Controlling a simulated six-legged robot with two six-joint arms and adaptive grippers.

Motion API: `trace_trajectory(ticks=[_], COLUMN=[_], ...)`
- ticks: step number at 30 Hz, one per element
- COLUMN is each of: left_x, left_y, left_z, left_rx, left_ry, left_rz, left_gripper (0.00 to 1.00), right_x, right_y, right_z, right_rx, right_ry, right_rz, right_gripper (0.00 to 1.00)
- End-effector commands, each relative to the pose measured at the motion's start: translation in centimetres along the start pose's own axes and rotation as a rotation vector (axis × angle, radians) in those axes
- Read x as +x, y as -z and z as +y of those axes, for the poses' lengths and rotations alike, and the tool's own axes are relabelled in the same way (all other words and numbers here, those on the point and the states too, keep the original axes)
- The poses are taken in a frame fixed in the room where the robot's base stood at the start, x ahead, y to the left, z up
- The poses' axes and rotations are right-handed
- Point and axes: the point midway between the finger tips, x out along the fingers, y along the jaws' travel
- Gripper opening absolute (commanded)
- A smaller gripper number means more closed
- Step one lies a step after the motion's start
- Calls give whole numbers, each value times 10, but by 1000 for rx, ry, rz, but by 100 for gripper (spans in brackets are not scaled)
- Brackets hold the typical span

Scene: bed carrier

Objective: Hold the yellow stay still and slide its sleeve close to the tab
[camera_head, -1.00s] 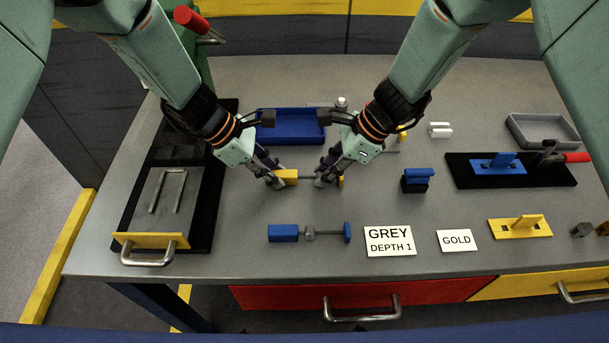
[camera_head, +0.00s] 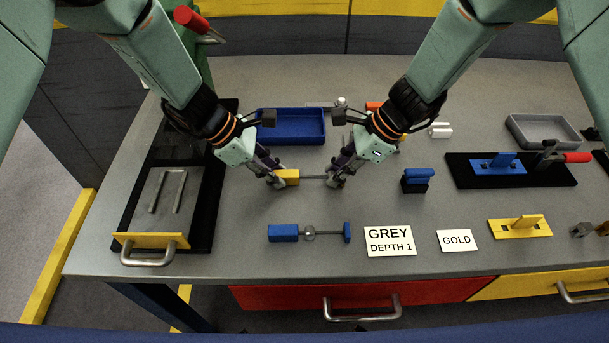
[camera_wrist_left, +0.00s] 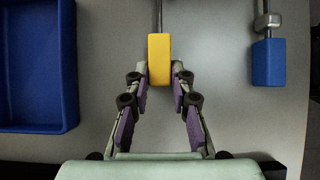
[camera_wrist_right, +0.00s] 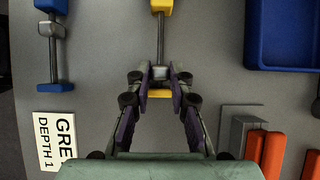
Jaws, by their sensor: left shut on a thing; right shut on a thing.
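The yellow stay lies level, with its yellow block (camera_head: 288,177) at the left and a thin rod (camera_head: 313,177) running right. My left gripper (camera_head: 277,181) is shut on the block; the left wrist view shows the block (camera_wrist_left: 159,58) between its fingertips. My right gripper (camera_head: 335,181) is shut on the grey sleeve (camera_wrist_right: 158,73) at the rod's other end. In the right wrist view the yellow tab (camera_wrist_right: 160,93) lies just beyond the sleeve, with little or no gap. In the head view the right fingers hide the sleeve and tab.
A blue stay (camera_head: 283,233) lies in front, with GREY DEPTH 1 (camera_head: 390,241) and GOLD (camera_head: 456,240) cards beside it. A blue tray (camera_head: 303,141) stands behind. A blue block on a black base (camera_head: 416,181) stands to the right.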

Motion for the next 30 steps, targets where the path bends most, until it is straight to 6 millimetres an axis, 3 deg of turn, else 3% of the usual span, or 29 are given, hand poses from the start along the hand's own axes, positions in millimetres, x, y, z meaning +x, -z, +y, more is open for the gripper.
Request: trace_trajectory(ticks=[24,25,30], left_x=[-2,-2,-2], left_y=[4,4,4], left_z=[1,1,1], left_rx=[-1,-1,-1], left_ry=[-7,-7,-7], left_rz=[10,9,9], left_gripper=[0,0,0], right_x=[-3,-3,-3], right_y=[9,9,9], right_z=[0,0,0], right_rx=[-1,-1,-1], right_ry=[4,4,4], right_rz=[10,10,10], right_gripper=[0,22,36])
